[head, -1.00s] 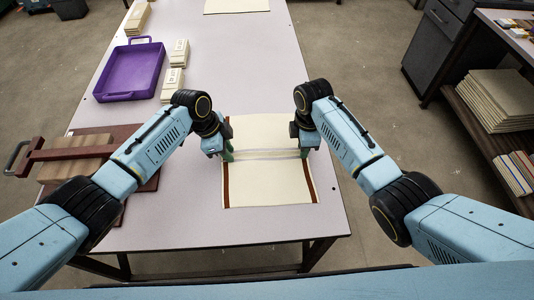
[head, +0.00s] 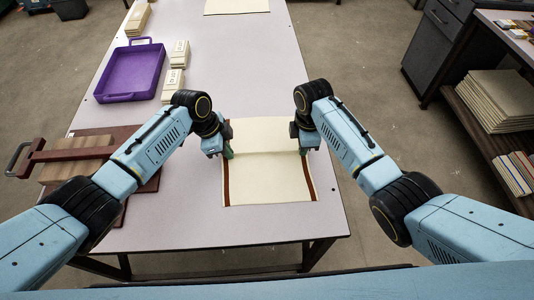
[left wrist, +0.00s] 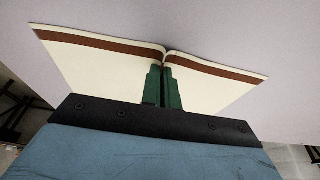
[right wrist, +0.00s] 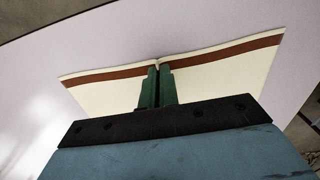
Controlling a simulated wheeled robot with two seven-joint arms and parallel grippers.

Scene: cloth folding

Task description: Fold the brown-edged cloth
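The cream cloth (head: 270,182) with brown side edges lies spread at the near right of the table. A faint crosswise crease runs over its middle between my grippers. My left gripper (head: 228,152) is at the cloth's left brown edge, about halfway along it. In the left wrist view its green fingers (left wrist: 163,72) are close together on the cloth (left wrist: 95,65), which bunches up at them. My right gripper (head: 304,150) is at the right brown edge, level with the left one. In the right wrist view its fingers (right wrist: 158,72) pinch the cloth (right wrist: 225,72) the same way.
A purple tray (head: 112,97) and stacks of pale blocks (head: 172,84) stand at the left of the table. A dark red press-like board (head: 85,155) lies near the left edge. Another pale cloth (head: 237,5) is at the far end. The table between is clear.

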